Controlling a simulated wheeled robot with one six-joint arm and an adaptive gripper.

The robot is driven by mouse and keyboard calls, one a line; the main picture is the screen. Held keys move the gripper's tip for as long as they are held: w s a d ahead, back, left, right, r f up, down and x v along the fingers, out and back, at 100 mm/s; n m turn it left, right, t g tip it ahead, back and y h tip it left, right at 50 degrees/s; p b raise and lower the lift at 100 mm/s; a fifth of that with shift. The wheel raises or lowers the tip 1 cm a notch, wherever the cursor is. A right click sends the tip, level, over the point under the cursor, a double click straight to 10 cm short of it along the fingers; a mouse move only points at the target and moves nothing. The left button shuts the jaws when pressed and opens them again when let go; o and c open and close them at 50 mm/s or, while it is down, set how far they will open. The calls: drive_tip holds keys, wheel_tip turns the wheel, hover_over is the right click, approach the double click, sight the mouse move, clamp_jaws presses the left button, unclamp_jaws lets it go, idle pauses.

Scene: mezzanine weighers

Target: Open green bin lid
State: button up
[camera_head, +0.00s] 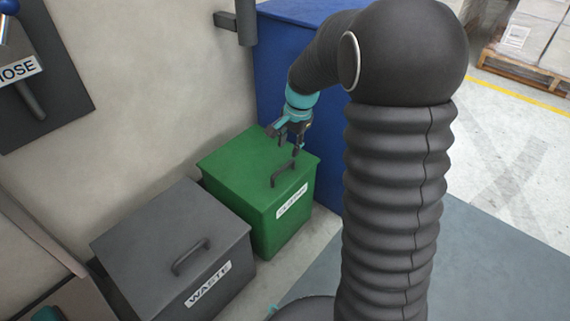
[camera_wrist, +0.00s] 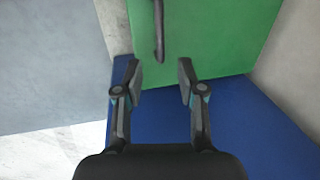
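The green bin (camera_head: 264,222) stands against the wall with its lid (camera_head: 236,165) lying shut. A dark bar handle (camera_head: 284,172) sits near the lid's front edge, above a white label. My gripper (camera_head: 296,150) is over the lid, just behind the handle in the head view. In the wrist view my gripper (camera_wrist: 158,72) is open and empty, its two fingers wide apart. The handle (camera_wrist: 159,32) shows ahead of the fingertips, between their lines, against the green lid (camera_wrist: 215,35). I cannot tell the exact gap between fingertips and handle.
A grey bin (camera_head: 170,245) labelled WASTE stands to the left of the green bin. A blue bin or cabinet (camera_head: 275,70) stands behind it. A wall panel labelled HOSE (camera_head: 45,75) hangs at left. A pallet with boxes (camera_head: 525,60) is far right; the floor between is clear.

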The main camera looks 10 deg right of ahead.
sight(284, 166)
drive_tip(key=f, duration=0.3)
drive_tip(key=w+f+b, duration=0.1)
drive_tip(key=f, duration=0.1)
drive_tip(key=a+f, duration=0.1)
drive_tip(key=f, duration=0.2)
drive_tip(key=shift+w+f, duration=0.15)
drive_tip(key=shift+f, duration=0.15)
clamp_jaws()
